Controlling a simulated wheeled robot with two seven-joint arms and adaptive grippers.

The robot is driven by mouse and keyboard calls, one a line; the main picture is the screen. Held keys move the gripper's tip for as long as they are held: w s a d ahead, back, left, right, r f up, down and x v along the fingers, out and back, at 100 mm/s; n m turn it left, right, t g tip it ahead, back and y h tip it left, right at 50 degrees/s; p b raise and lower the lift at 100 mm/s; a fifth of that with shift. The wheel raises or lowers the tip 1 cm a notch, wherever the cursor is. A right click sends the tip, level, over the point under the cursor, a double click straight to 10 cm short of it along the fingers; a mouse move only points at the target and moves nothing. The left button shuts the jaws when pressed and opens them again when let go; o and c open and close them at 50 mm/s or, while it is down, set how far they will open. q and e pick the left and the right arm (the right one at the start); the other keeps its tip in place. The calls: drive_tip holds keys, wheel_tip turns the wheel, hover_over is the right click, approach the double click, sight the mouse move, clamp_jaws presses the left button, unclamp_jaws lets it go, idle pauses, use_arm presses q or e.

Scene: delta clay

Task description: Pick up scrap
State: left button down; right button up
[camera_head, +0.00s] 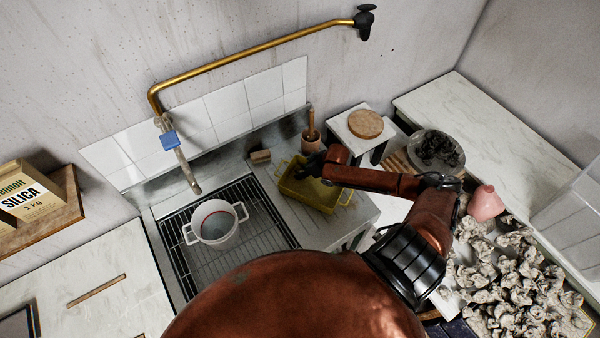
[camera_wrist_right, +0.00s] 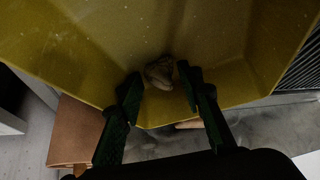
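A small greyish-brown lump of scrap (camera_wrist_right: 160,72) lies in the yellow tray (camera_wrist_right: 80,45), near one wall. The yellow tray (camera_head: 318,194) also shows in the head view, on the metal drainboard right of the sink. My right gripper (camera_wrist_right: 160,82) is open, with its two dark fingers apart and the scrap between or just beyond their tips. I cannot tell whether they touch it. In the head view the right gripper (camera_head: 308,166) is dark and small over the tray's back edge, and the scrap cannot be made out there. My left gripper is not in view.
A white pot (camera_head: 215,226) stands on the sink grate at left. A wooden container (camera_head: 311,142) and a small brown block (camera_head: 260,156) stand behind the tray. A plate of dark lumps (camera_head: 437,149), a pink object (camera_head: 486,203) and a pile of pale lumps (camera_head: 515,275) are at right.

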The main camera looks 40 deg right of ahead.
drive_tip(key=shift+w+a+f, duration=0.1)
drive_tip(key=shift+w+f, duration=0.1)
drive_tip(key=shift+f, duration=0.15)
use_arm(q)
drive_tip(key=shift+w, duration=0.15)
use_arm(e)
clamp_jaws()
drive_tip(key=shift+r, duration=0.1)
drive_tip(key=shift+r, duration=0.5)
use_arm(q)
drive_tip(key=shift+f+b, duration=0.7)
use_arm(e)
drive_tip(key=s+a+r, duration=0.3)
drive_tip(key=s+r, duration=0.3)
drive_tip(key=s+a+r, duration=0.2)
drive_tip(key=s+r, duration=0.4)
drive_tip(key=shift+s+a, duration=0.4)
